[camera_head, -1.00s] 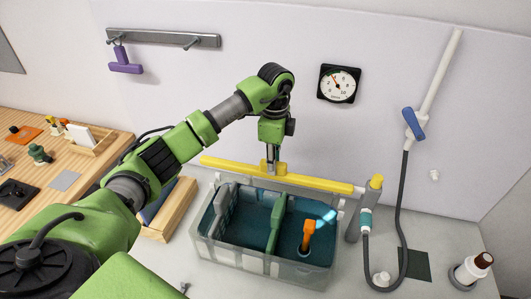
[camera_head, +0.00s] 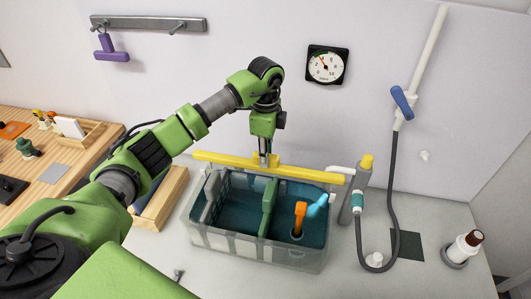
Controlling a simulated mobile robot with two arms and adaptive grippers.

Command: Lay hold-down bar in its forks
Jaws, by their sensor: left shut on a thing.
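The hold-down bar (camera_head: 215,159) is a long yellow bar. My left gripper (camera_head: 264,160) is shut on it near its middle, from above. The bar is roughly level and runs along the back rim of a clear tank (camera_head: 285,257) of dark teal liquid. Whether it touches the rim or hangs just above it, I cannot tell. I cannot make out the forks clearly. In the tank are a grey piece (camera_head: 211,195), a green upright plate (camera_head: 269,207) and an orange piece (camera_head: 299,218). My right gripper is not in view.
A white bottle with a brown cap (camera_head: 463,248) stands far right.

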